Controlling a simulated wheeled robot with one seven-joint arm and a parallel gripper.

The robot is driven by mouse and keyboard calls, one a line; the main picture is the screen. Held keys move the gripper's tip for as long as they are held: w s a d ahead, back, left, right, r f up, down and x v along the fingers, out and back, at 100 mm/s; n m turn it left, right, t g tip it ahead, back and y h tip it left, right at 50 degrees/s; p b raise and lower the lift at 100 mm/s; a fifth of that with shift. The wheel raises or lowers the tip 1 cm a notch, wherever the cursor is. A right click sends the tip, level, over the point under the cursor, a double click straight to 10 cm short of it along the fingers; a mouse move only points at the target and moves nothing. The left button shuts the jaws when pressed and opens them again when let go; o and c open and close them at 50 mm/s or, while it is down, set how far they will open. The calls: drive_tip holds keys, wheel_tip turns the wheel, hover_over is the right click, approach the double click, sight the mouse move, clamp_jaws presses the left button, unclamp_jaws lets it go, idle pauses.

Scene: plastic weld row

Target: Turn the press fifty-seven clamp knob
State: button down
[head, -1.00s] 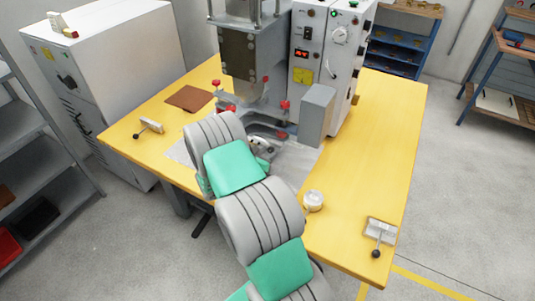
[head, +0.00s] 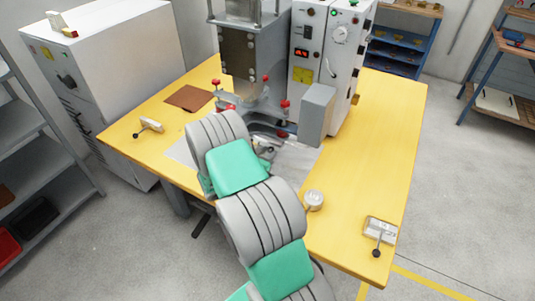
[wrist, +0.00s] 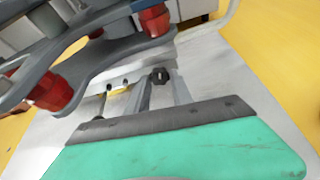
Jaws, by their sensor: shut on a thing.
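The press (head: 255,60) stands at the back of the yellow table, with red knobs (head: 285,104) around its grey lower plate. Two red knobs show large in the wrist view, one at the left (wrist: 50,90) and one at the top (wrist: 154,19), both apart from my fingers. My gripper (wrist: 160,88) is low in front of the press, its fingers reaching away from the green pad. It is shut on a small dark part (wrist: 160,75) between the fingertips, which looks like the clamp knob. In the head view my arm mostly hides the gripper and what it holds.
A white control cabinet (head: 310,65) and a grey box (head: 318,115) stand right of the press. A round metal piece (head: 314,200) and a lever box (head: 380,232) are on the yellow table (head: 375,130). The table's right side is mostly clear.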

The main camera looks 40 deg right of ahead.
drive_tip(key=m+t+b, duration=0.1)
drive_tip(key=m+b, duration=0.1)
drive_tip(key=shift+s+d+f+m+t, duration=0.1)
drive_tip(key=shift+s+f+m+t, duration=0.1)
drive_tip(key=shift+m+t, duration=0.15)
drive_tip(key=m+t+b, duration=0.1)
drive_tip(key=b, duration=0.1)
drive_tip(key=m+t+b, duration=0.1)
drive_tip(key=m+b, duration=0.1)
drive_tip(key=shift+f+y, duration=0.2)
drive_tip(key=shift+y, duration=0.1)
drive_tip(key=m+b, duration=0.1)
drive_tip(key=b, duration=0.1)
drive_tip(key=m+t+b, duration=0.1)
drive_tip(key=b, duration=0.2)
drive_tip(key=m+t+b, duration=0.1)
drive_tip(key=m+b, duration=0.1)
drive_tip(key=shift+s+f+b, duration=0.15)
drive_tip(key=shift+f+b, duration=0.1)
drive_tip(key=shift+b, duration=0.05)
drive_tip(key=shift+r+m+t+h+b, duration=0.1)
drive_tip(key=shift+m+t+h+b, duration=0.55)
drive_tip(key=shift+b, duration=0.6)
drive_tip(key=shift+r+m+b, duration=0.1)
drive_tip(key=shift+m+b, duration=0.2)
drive_tip(key=shift+b, duration=0.1)
drive_tip(key=shift+r, duration=0.1)
drive_tip(key=c, duration=1.1)
unclamp_jaws()
